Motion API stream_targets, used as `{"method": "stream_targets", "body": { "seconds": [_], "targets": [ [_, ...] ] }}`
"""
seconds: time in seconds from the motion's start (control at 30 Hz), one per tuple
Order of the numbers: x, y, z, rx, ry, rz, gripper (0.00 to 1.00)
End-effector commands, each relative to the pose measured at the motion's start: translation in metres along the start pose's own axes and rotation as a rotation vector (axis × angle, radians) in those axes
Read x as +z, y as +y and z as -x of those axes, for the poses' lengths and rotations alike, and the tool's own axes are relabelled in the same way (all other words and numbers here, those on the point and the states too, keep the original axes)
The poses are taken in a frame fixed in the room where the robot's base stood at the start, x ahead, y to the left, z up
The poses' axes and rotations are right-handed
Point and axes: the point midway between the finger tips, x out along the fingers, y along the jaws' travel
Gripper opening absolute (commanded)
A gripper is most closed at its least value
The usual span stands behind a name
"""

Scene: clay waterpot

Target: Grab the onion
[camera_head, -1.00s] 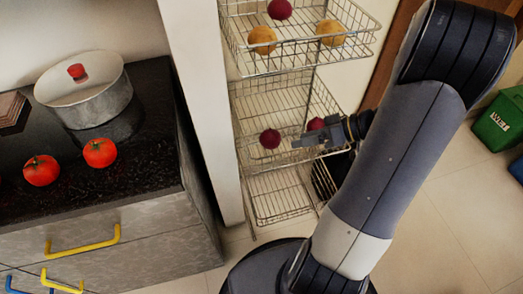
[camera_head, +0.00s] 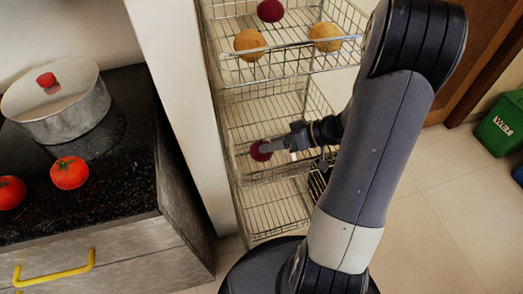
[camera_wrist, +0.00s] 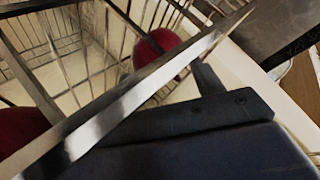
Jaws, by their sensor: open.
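A dark red round onion (camera_head: 260,151) lies at the left front of the middle wire basket (camera_head: 240,120). My gripper (camera_head: 270,147) reaches in from the right and its tip overlaps this onion in the head view. It is open. In the wrist view one dark red ball (camera_wrist: 157,46) shows beyond a bright metal rail (camera_wrist: 110,110), and a second dark red ball (camera_wrist: 20,128) is cut off at the left edge. I cannot tell whether a finger touches either ball. Another dark red ball (camera_head: 270,10) lies in the top basket.
The top basket (camera_head: 290,72) also holds two yellow-brown balls (camera_head: 249,44) (camera_head: 326,37). The lower basket (camera_head: 270,210) looks empty. A white column (camera_head: 180,110) stands left of the rack. A counter with a pot (camera_head: 60,115) and tomatoes (camera_head: 69,173) is further left. Open floor lies right.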

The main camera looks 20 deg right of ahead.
Motion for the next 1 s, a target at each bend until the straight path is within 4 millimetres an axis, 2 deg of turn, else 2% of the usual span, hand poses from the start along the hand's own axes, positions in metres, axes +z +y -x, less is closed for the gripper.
{"method": "stream_targets", "body": {
  "seconds": [0.13, 0.4, 0.77, 1.0],
  "targets": [
    [0.0005, 0.0003, -0.0145, -0.001, -0.001, 0.0, 0.63],
    [-0.0001, 0.0002, -0.016, 0.0, 0.0, 0.0, 0.62],
    [-0.0001, 0.0003, -0.0157, 0.001, 0.0, 0.0, 0.33],
    [-0.0017, -0.0007, -0.0146, 0.001, 0.0, 0.001, 0.32]
  ]
}}
